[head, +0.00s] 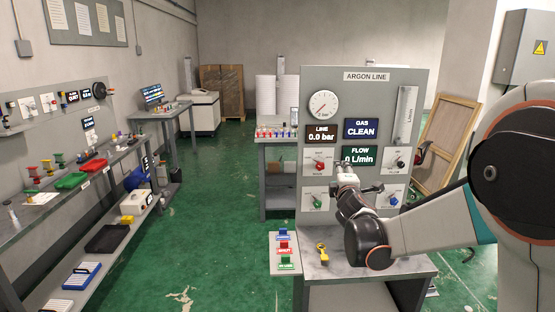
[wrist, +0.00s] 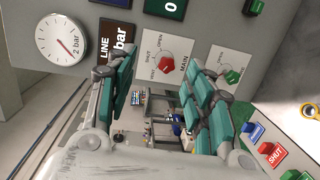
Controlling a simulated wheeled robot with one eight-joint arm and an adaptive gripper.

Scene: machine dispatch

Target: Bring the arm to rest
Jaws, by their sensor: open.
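My arm reaches in from the right in the head view. My gripper (head: 346,178) is in front of the grey Argon Line panel (head: 366,85), near its middle. In the wrist view my gripper (wrist: 162,72) has its teal fingers spread, with nothing held between them. The red MAIN knob (wrist: 166,62) shows beyond and between the fingertips, and it also shows in the head view (head: 319,166). The gripper looks apart from it, but the exact gap is hard to tell. Part of the FLOW display (head: 360,156) is hidden behind my gripper.
The panel has a round gauge (head: 323,104), a flow tube (head: 407,114), a black knob (head: 399,164) and a green knob (head: 317,201). A yellow item (head: 322,252) lies on the ledge below. Coloured tags (head: 284,247) stand left of it. Green floor is free further left.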

